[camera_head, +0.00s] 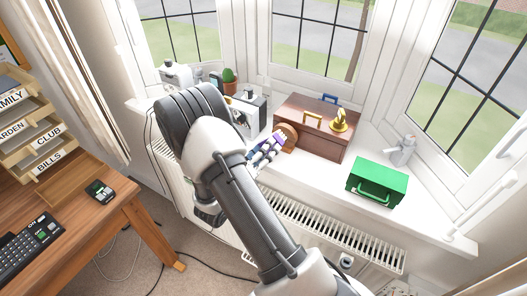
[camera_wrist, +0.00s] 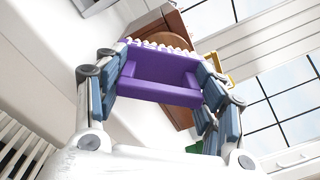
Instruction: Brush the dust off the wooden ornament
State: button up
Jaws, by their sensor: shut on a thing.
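My gripper (camera_head: 262,160) is shut on a purple brush (camera_wrist: 158,79), with fingers on both sides of it. White bristles (camera_wrist: 160,44) line the brush's far edge. In the wrist view the ornament (camera_wrist: 166,37) shows just beyond the bristles, partly hidden by the brush. The bristles look very close to it; I cannot tell whether they touch. Dust is too small to make out.
The brown chest (camera_head: 318,135) carries a gold figure (camera_head: 339,121). A green box (camera_head: 377,184) and a grey spray bottle (camera_head: 403,150) stand to the right. A potted cactus (camera_head: 229,82) stands behind left. A radiator (camera_head: 335,225) is below the white sill (camera_head: 310,177); a desk (camera_head: 95,215) is left.

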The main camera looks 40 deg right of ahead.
jog(key=shift+w+d, duration=0.15)
jog(key=shift+d, duration=0.3)
dwell(0.3)
jog(key=shift+s+d+p, duration=0.15)
jog(key=shift+s+d, duration=0.05)
jog(key=shift+s, duration=0.45)
jog(key=shift+s+d+p, duration=0.1)
jog(key=shift+s+d, duration=0.15)
jog(key=shift+s, duration=0.35)
jog(key=shift+s+d+p, duration=0.15)
jog(key=shift+s+d, duration=0.05)
jog(key=shift+s, duration=0.45)
jog(key=shift+d, duration=0.1)
jog(key=shift+w+a+r, duration=0.1)
jog(key=shift+w+a, duration=0.1)
jog(key=shift+w, duration=0.45)
jog(key=shift+w+a+f, duration=0.1)
jog(key=shift+w+a, duration=0.15)
jog(key=shift+w, duration=0.45)
jog(key=shift+w+a+r, duration=0.1)
jog(key=shift+w+a, duration=0.1)
jog(key=shift+w, duration=0.45)
jog(key=shift+a, duration=0.1)
jog(key=shift+s+a, duration=0.15)
jog(key=shift+a, duration=0.35)
jog(key=shift+v, duration=2.35)
jog(key=shift+s, duration=0.1)
